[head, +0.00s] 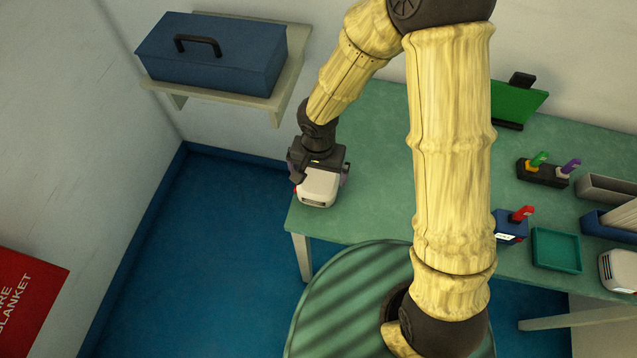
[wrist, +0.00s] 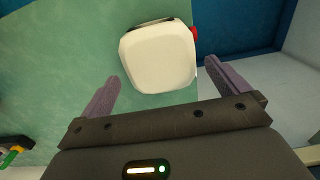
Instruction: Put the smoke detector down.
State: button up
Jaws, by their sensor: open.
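The smoke detector (head: 318,188) is a white, rounded box with a dark strip on its front side. It appears to sit on the green table (head: 385,150), close to the table's left edge. My gripper (head: 319,170) is right above it, with its fingers apart. In the wrist view the detector (wrist: 158,58) lies just past and between the two purple-grey fingertips, with visible gaps on both sides. A small red part (wrist: 194,33) shows at its side. Its underside is hidden.
A blue toolbox (head: 212,50) stands on a wall shelf at the left. On the table's right are a green tray (head: 556,249), a blue block with a red tag (head: 510,226), a dark holder with coloured tags (head: 543,172) and another white device (head: 620,270). The table middle is partly hidden by my arm.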

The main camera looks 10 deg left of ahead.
aim_at(318, 179)
notch_tip(318, 179, down, 5)
jog(key=shift+f, duration=0.1)
dwell(0.6)
jog(key=c, duration=0.9)
jog(key=shift+r, duration=0.2)
notch_tip(318, 179, up, 9)
jog(key=shift+r+p, duration=0.1)
jog(key=shift+p, duration=0.5)
jog(key=shift+r, duration=0.35)
